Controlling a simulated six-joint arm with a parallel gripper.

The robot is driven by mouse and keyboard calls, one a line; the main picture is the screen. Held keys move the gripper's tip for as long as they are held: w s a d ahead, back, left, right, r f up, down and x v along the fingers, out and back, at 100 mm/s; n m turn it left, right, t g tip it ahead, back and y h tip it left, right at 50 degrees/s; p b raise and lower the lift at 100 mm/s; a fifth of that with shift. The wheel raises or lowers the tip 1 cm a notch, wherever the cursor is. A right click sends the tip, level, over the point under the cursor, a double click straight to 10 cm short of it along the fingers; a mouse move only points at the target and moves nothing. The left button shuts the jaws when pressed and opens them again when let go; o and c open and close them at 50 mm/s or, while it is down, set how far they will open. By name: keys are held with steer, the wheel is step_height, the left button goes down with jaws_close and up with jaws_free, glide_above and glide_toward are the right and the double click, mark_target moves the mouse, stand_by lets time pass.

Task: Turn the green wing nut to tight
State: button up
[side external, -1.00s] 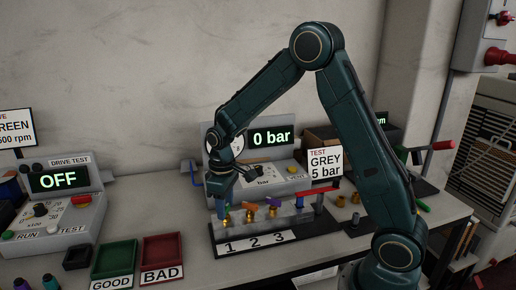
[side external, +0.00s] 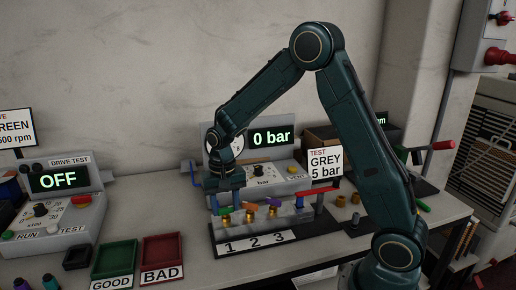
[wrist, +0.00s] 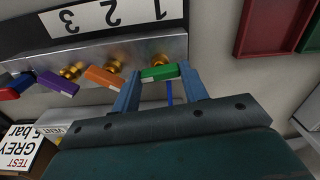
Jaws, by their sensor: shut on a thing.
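The green wing nut (wrist: 158,73) sits on the brass fitting at position 1 of the metal manifold (wrist: 105,53). In the wrist view it lies nearly level across the picture. My gripper (wrist: 160,70) is shut on it, with one finger at each end of the bar. In the side external view my gripper (side external: 226,202) points down over the left end of the manifold and largely hides the green wing nut.
An orange wing nut (wrist: 103,78) and a purple wing nut (wrist: 57,82) stand beside it at positions 2 and 3. The test unit behind shows 0 bar (side external: 271,138). Green (side external: 114,259) and red (side external: 162,248) trays lie at the left.

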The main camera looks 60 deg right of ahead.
mark_target(226, 208)
steer(key=shift+m, duration=0.6)
steer(key=o, duration=1)
steer(key=shift+r, duration=0.1)
step_height(226, 208, up, 14)
steer(key=shift+f, duration=0.15)
stand_by(0.4)
